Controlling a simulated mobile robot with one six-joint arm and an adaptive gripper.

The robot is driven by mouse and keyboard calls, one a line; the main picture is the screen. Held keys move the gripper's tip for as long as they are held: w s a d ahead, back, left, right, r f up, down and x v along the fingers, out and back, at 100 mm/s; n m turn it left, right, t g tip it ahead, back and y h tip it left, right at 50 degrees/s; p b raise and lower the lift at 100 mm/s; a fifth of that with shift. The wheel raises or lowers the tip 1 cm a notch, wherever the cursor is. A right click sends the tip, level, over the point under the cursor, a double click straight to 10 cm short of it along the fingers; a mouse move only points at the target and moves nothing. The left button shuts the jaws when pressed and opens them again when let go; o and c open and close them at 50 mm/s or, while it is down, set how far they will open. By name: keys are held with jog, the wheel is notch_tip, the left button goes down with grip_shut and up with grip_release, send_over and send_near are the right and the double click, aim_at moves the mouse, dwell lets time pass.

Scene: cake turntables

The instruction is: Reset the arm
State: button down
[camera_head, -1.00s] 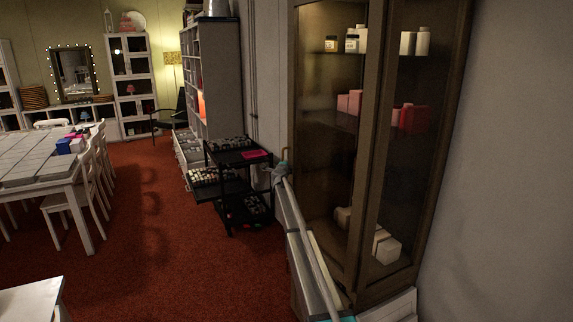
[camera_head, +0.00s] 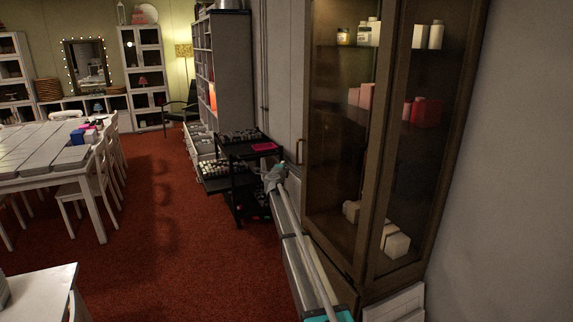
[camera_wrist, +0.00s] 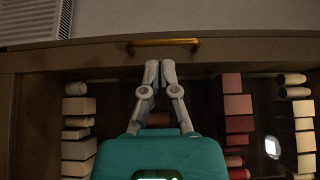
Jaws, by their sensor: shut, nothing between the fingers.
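My gripper (camera_head: 277,172) is at the end of my outstretched arm, left of the tall brown glass cabinet (camera_head: 373,150). In the wrist view my gripper (camera_wrist: 160,68) has its two grey fingers together, with nothing between them. The cabinet's brass handle (camera_wrist: 163,42) is just beyond the fingertips in that picture and is not held. The handle also shows in the head view (camera_head: 299,151), up and right of the gripper. The cabinet door looks closed.
White boxes (camera_wrist: 78,150) and red boxes (camera_wrist: 238,104) show through the cabinet glass. A black trolley (camera_head: 240,180) with small items stands just beyond the gripper. A white table (camera_head: 40,160) with chairs is at the left. Red carpet (camera_head: 165,235) is open between them.

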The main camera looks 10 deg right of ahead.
jog(key=shift+s+a, duration=0.15)
jog(key=shift+s, duration=0.05)
dwell(0.3)
jog(key=s+a+f+n+g+y, duration=0.2)
jog(key=s+a+f+n+y, duration=0.2)
jog(key=s+a+n+y, duration=0.65)
jog(key=s+a+f+n+g+y, duration=0.4)
jog(key=s+n, duration=0.4)
jog(key=s, duration=0.8)
jog(key=s+d+f+n+g+h, duration=0.1)
jog(key=s+f+g+h, duration=0.1)
jog(key=s, duration=1)
jog(key=s+d+f+n+g+h, duration=0.2)
jog(key=s+f+g, duration=0.3)
jog(key=s, duration=0.7)
jog(key=s+d+f+n+g+h, duration=0.1)
jog(key=s+d+f+g+h, duration=0.1)
jog(key=s, duration=1)
jog(key=shift+f+g+h, duration=0.55)
jog(key=shift+f+g, duration=0.15)
jog(key=shift+f, duration=0.1)
jog(key=shift+d, duration=0.1)
